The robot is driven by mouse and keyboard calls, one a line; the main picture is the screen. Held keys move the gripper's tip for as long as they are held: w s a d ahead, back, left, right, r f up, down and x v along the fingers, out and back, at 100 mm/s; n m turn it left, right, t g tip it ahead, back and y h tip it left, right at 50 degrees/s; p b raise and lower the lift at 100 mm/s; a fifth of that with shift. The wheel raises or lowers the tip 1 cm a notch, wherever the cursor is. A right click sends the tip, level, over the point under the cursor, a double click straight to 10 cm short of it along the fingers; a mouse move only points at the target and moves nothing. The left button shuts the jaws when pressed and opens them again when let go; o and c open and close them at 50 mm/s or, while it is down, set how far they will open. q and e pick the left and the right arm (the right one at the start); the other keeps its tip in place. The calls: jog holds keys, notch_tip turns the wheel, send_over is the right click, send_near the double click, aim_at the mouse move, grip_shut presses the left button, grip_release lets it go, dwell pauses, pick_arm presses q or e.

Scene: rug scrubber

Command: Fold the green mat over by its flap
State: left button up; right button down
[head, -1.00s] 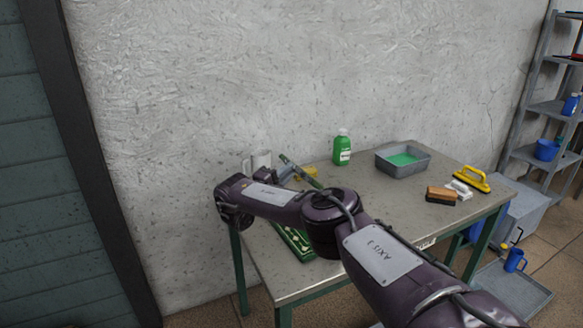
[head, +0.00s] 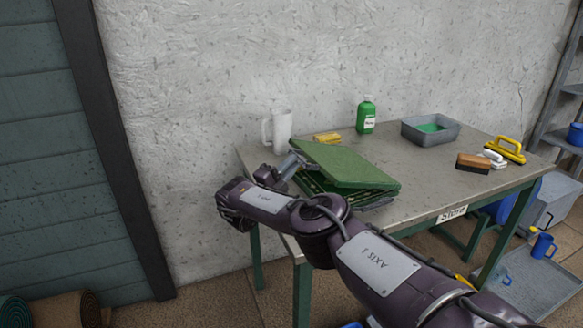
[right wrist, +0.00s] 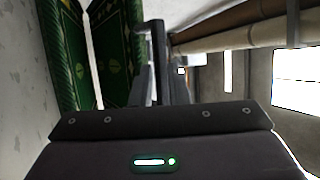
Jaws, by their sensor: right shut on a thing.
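The green mat (head: 345,163) is on the table, its flap turned over so the plain green back faces up. The flap slopes over the patterned lower part, with a wedge-shaped gap between them at the left. In the right wrist view, two patterned faces of the mat (right wrist: 62,60) stand apart with a bright gap between. My right gripper (head: 296,163) is at the mat's left end, shut on the flap; its fingers also show in the right wrist view (right wrist: 152,45). The exact grip is partly hidden. My left gripper is not in view.
A white jug (head: 281,131) and a yellow sponge (head: 327,138) stand behind the mat. A green bottle (head: 366,116), a grey tub (head: 430,130), a brown brush (head: 473,163) and a yellow-handled tool (head: 506,150) are further right. The table (head: 430,185) is clear right of the mat.

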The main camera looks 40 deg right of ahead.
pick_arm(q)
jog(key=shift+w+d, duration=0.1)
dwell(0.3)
pick_arm(e)
jog(key=c, duration=1.5)
grip_release()
jog(key=shift+a, duration=0.1)
jog(key=v, duration=0.8)
jog(key=shift+p, duration=0.35)
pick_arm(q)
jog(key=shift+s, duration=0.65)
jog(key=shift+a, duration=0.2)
pick_arm(e)
jog(key=shift+f, duration=0.1)
